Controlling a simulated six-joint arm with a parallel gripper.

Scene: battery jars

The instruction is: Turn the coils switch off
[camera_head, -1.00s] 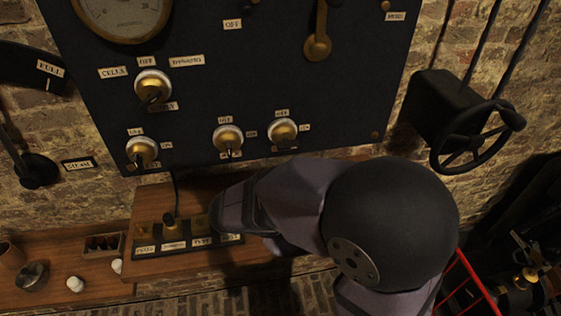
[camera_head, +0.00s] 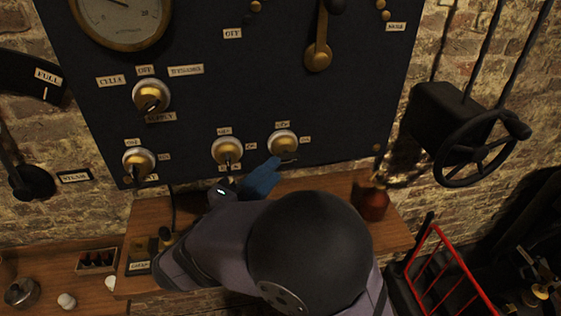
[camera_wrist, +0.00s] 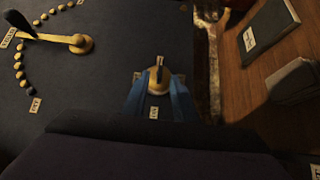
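A dark panel (camera_head: 200,105) carries three small brass rotary switches low down: a left one (camera_head: 139,160), a middle one (camera_head: 227,150) and a right one (camera_head: 282,143). Their name labels are too small or covered to read, so I cannot tell which is the coils switch. My gripper (camera_head: 270,168) is just below the right switch. In the wrist view, the blue fingers of my gripper (camera_wrist: 160,98) are spread, one on each side of a brass switch (camera_wrist: 159,84) with a dark lever. I cannot tell whether they touch it. The lever's tip points towards the top of that view.
A larger brass switch (camera_head: 151,95) and a round gauge (camera_head: 120,18) are higher on the panel. A brass lever arm (camera_head: 318,52) hangs at upper right. A reddish bottle (camera_head: 371,202) stands on the wooden shelf (camera_head: 400,235) below. A black handwheel (camera_head: 468,150) is at right.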

